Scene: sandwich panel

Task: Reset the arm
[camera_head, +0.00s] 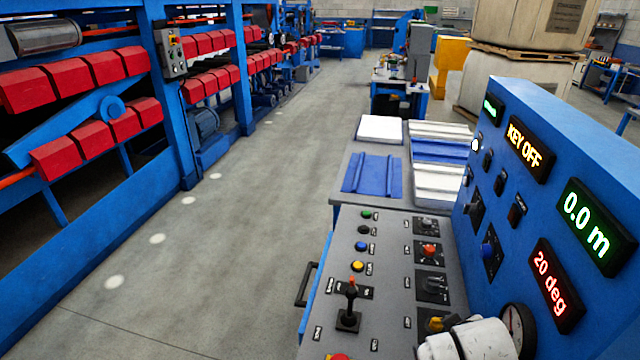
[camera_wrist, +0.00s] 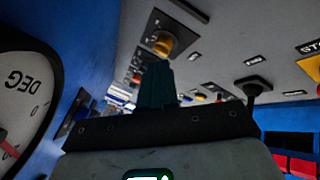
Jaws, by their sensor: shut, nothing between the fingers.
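My gripper (camera_wrist: 157,70) shows in the wrist view as dark fingers closed together, with nothing between them. The fingers point toward the grey sloped control desk (camera_head: 390,255). A yellow knob (camera_wrist: 163,43) on a dark plate appears just beyond the fingertips; I cannot tell the exact gap. In the head view, a white part of my arm (camera_head: 475,340) is at the bottom edge, close to a yellow knob (camera_head: 437,323) on the desk. The fingers cannot be made out there.
The blue upright panel (camera_head: 535,120) stands right of the desk, with displays reading "KEY OFF" (camera_head: 525,143), "0.0 m" (camera_head: 586,224) and "20 deg" (camera_head: 551,281). A round gauge (camera_head: 518,330) is near my arm. A joystick (camera_head: 349,305) stands up from the desk. Open floor (camera_head: 220,250) lies left.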

